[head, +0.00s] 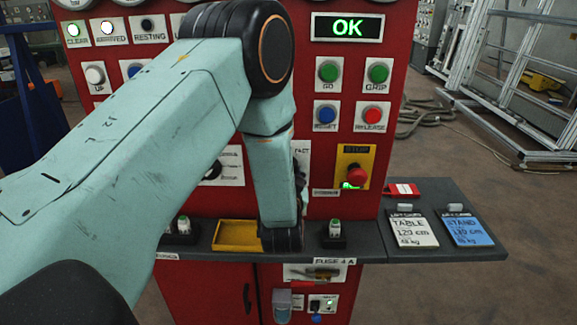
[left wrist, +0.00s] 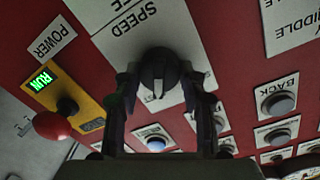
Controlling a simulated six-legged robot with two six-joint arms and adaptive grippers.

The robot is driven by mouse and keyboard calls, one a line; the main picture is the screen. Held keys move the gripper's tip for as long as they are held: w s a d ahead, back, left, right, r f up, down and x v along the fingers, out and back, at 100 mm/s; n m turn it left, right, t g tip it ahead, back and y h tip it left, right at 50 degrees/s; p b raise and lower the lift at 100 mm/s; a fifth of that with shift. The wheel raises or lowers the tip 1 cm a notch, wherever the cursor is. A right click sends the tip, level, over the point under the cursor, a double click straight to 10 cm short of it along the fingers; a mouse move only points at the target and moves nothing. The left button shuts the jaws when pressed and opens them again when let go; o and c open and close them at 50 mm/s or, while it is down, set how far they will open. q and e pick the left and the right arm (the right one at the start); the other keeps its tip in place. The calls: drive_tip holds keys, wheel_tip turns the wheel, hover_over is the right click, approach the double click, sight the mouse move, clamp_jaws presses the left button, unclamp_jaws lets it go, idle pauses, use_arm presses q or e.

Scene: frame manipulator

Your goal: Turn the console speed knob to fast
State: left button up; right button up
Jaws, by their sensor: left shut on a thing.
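The black speed knob (left wrist: 157,70) sits on a white plate lettered SPEED (left wrist: 130,22) in the left wrist view. Its white pointer mark points toward the bottom of that picture. My left gripper (left wrist: 160,84) is shut on the knob, one finger on each side. In the head view my left arm crosses in front of the red console (head: 400,50) and hides the knob and most of its plate. A corner of a plate with part of the word FAST (head: 301,149) shows beside the arm. My right gripper is not in view.
A yellow panel with a red stop button (head: 357,174) is right of my arm, with a lit green RUN sign (left wrist: 42,78) in the wrist view. The display (head: 347,27) reads OK. A grey ledge (head: 366,243) with a yellow tray (head: 237,235) runs below.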

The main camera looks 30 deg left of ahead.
use_arm(q)
drive_tip(key=shift+m, duration=0.4)
drive_tip(key=o, duration=1.2)
drive_tip(key=shift+c, duration=0.2)
drive_tip(key=v, duration=1.2)
drive_tip(key=shift+d, duration=0.1)
